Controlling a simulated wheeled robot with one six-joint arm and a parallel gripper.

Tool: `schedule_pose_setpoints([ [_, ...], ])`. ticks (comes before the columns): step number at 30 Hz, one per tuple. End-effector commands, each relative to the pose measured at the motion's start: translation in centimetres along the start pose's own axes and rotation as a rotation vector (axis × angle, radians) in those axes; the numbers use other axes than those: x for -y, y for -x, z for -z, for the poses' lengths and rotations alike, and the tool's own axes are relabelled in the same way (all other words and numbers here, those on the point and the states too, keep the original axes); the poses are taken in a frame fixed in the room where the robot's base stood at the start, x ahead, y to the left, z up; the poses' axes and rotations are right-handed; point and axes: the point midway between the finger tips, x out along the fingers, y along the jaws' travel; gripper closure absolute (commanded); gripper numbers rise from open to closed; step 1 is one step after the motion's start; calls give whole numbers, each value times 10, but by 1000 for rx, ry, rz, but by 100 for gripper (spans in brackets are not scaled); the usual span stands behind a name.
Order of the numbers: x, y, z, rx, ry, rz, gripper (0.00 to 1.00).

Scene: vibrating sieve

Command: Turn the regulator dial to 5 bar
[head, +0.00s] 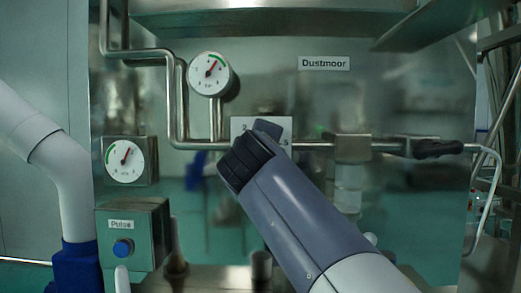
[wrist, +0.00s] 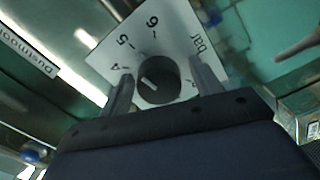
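The regulator dial (wrist: 158,80) is a black round knob with a short white mark on its left side. Its white plate (wrist: 187,38) carries "bar" and numbers including 4, 5 and 6. The mark lies on the side of the 4; its exact reading is unclear. My gripper (wrist: 164,86) is open, with one finger on each side of the knob. Contact with the knob cannot be told. In the head view my gripper (head: 262,136) covers the dial, and only parts of the plate (head: 240,124) show.
A round gauge (head: 210,74) sits on the pipe above left, its needle pointing up and right. A second gauge (head: 124,160) is lower left, above the Pulse box (head: 142,232) with its blue button (head: 123,249). A black-handled valve (head: 437,149) is at right.

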Motion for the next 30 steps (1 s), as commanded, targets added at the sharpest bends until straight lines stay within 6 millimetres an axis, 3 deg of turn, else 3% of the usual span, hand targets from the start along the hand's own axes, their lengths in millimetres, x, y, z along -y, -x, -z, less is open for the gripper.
schedule_pose_setpoints([
  [11,0,10,1,-3,-1,-2,37],
  [22,1,82,1,-6,-1,-1,37],
  [30,0,106,0,-2,-1,0,37],
])
